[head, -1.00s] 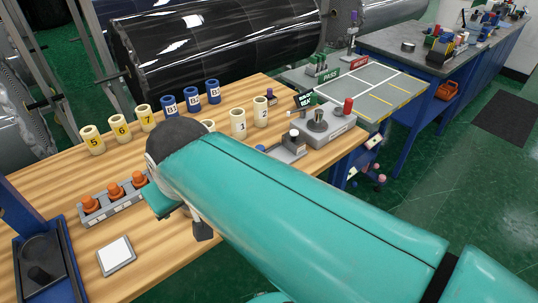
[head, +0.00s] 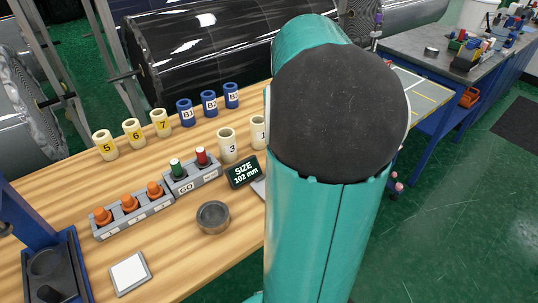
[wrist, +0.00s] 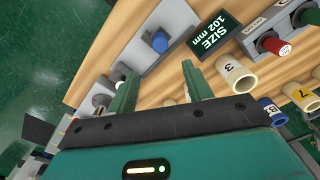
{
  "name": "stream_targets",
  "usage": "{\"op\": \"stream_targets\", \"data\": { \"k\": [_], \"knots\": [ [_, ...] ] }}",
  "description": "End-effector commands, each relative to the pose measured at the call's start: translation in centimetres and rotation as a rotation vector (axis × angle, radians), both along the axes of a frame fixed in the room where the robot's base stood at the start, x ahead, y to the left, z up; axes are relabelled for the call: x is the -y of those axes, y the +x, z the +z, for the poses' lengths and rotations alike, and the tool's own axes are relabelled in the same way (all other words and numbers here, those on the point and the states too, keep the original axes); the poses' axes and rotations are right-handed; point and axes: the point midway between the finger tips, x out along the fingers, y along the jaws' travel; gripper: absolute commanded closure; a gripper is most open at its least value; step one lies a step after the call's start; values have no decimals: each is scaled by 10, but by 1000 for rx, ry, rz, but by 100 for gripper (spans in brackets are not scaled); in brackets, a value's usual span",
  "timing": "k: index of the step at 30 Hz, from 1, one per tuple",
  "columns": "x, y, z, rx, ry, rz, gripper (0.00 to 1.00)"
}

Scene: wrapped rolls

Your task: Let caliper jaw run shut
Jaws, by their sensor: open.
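The caliper is a grey slide with a blue knob (wrist: 160,42), at the upper middle of the wrist view. In the head view my arm covers nearly all of it. The caliper's display (head: 243,173) reads SIZE 102 mm; it also shows in the wrist view (wrist: 214,34). My gripper (wrist: 160,70) is open, its two green fingers apart with nothing between them. In the picture the blue knob lies just beyond the gap between the fingertips, apart from both. The exact height between them is hard to tell. In the head view the gripper is hidden behind my arm.
A GO rack (head: 193,179) with green and red plugs stands left of the display. Cream rolls, one marked 3 (head: 227,146), stand behind it; the roll also shows in the wrist view (wrist: 238,75). A round metal dish (head: 213,218) and white pad (head: 130,273) lie on the wooden bench.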

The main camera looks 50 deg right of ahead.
Motion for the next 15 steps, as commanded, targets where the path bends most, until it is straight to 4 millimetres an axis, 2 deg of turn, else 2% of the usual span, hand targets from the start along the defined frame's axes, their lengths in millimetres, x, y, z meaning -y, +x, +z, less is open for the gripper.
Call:
{"op": "stream_targets", "data": {
  "k": [5,15],
  "knots": [
    [-1,-1,-19,-1,3,1,50],
    [-2,2,-85,-1,4,4,50]
  ]
}}
